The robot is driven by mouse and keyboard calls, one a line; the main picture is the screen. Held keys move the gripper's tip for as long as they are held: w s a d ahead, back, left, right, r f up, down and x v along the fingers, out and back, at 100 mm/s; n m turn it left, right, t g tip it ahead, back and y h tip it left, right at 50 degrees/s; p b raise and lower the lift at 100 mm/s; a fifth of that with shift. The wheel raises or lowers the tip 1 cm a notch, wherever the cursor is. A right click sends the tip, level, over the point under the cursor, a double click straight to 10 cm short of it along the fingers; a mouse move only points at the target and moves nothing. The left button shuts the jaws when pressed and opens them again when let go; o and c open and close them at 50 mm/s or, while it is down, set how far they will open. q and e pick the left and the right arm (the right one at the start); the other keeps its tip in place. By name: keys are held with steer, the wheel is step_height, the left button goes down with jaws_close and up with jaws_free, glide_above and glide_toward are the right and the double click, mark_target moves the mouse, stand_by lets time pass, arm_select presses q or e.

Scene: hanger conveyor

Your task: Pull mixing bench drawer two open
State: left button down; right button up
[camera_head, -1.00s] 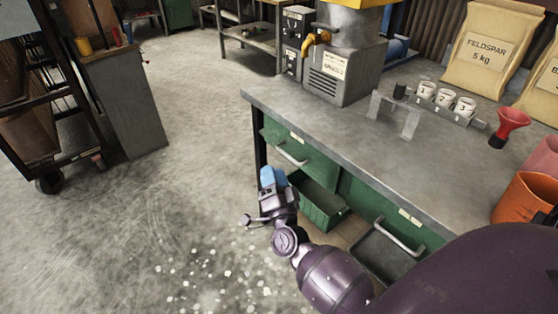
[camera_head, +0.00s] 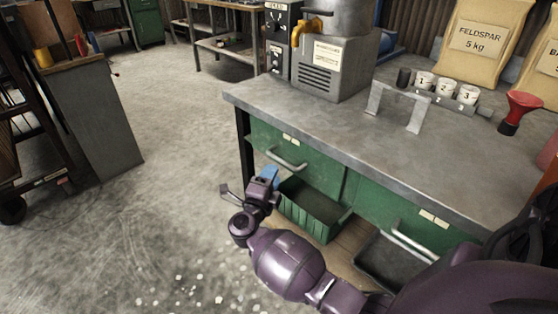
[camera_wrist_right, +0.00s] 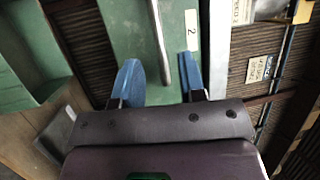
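The mixing bench (camera_head: 350,140) has two green drawer fronts. The left drawer (camera_head: 264,139) looks shut, with a light bar handle (camera_head: 287,161); its label is too small to read in the head view. In the right wrist view the drawer front (camera_wrist_right: 130,30) carries a label "2" (camera_wrist_right: 191,24), and its handle (camera_wrist_right: 160,45) runs between the finger lines, ahead of the gripper. My right gripper (camera_head: 269,178) is just below and left of that handle in the head view. Its blue fingers (camera_wrist_right: 159,68) are apart and empty. My left gripper is not in view.
A second drawer handle (camera_head: 414,243) is to the right. A green bin (camera_head: 315,211) and dark tray (camera_head: 385,262) sit below the drawers. Cups (camera_head: 446,88), a grey stand (camera_head: 398,108) and a red funnel (camera_head: 520,110) stand on top. The floor at left is open.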

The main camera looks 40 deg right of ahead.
mark_target(280, 160)
steer(key=x, duration=0.6)
steer(key=shift+w+d+b, duration=0.2)
steer(key=shift+d+b, duration=0.15)
steer(key=shift+b, duration=0.05)
jaws_close()
